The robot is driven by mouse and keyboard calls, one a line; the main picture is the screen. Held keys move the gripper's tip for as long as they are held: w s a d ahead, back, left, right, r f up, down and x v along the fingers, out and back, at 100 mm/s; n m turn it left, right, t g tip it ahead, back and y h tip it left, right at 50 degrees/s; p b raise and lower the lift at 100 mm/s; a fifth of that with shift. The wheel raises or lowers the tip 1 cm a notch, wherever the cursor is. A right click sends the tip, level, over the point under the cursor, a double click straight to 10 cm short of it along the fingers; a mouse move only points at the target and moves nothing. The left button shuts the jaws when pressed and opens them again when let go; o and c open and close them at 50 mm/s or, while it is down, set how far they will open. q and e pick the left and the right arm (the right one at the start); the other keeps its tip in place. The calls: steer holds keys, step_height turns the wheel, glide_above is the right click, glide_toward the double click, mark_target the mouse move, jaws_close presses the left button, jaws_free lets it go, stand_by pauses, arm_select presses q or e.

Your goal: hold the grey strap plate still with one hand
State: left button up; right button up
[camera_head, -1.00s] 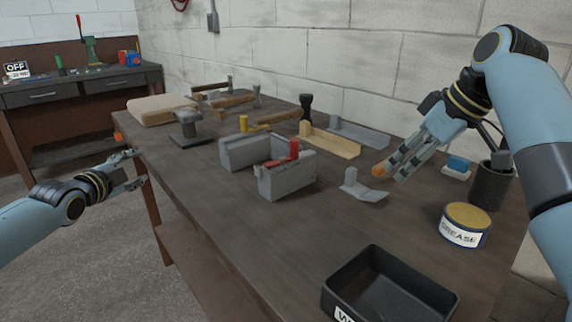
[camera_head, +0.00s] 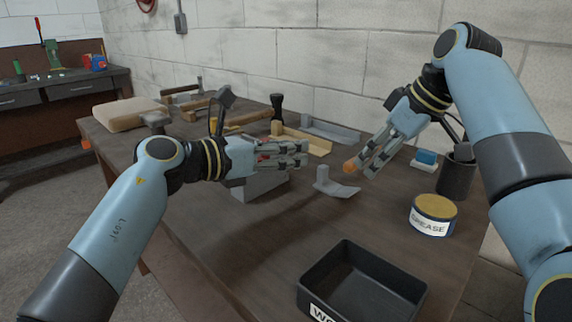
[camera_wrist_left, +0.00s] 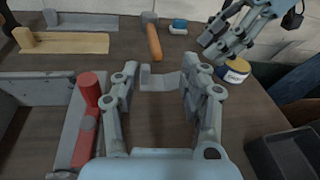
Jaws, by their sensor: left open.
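The grey strap plate (camera_head: 335,188) lies on the bench, a small bent piece with one upturned end. It also shows in the left wrist view (camera_wrist_left: 162,82), framed between my left fingers. My left gripper (camera_head: 303,157) is open and empty, above the vice and a little left of the plate, apart from it as far as I can tell. My right gripper (camera_head: 370,163) hangs beyond the plate to the right, its fingers spread and empty. A hammer's orange handle (camera_wrist_left: 153,42) lies behind the plate; in the head view my right gripper hides most of it.
The grey vice (camera_head: 262,189) with a red handle (camera_wrist_left: 82,130) stands under my left gripper. A grease tin (camera_head: 433,215), a black tray (camera_head: 362,280) and a dark pot (camera_head: 456,178) are at the right. Wooden-handled tools lie behind. Bench before the plate is clear.

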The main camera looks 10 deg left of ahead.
mark_target(320, 167)
arm_select(q)
steer(key=f+y, duration=0.3)
steer(key=shift+w+f+g, duration=0.1)
steer(key=shift+w+g, duration=0.15)
steer(key=shift+g, duration=0.15)
steer(key=shift+w+d+f, duration=0.1)
steer(key=shift+w, duration=0.05)
steer(key=shift+y, duration=0.3)
steer(key=x, duration=1)
steer(key=shift+w+d+f, duration=0.1)
steer(key=shift+d+f, duration=0.05)
jaws_close()
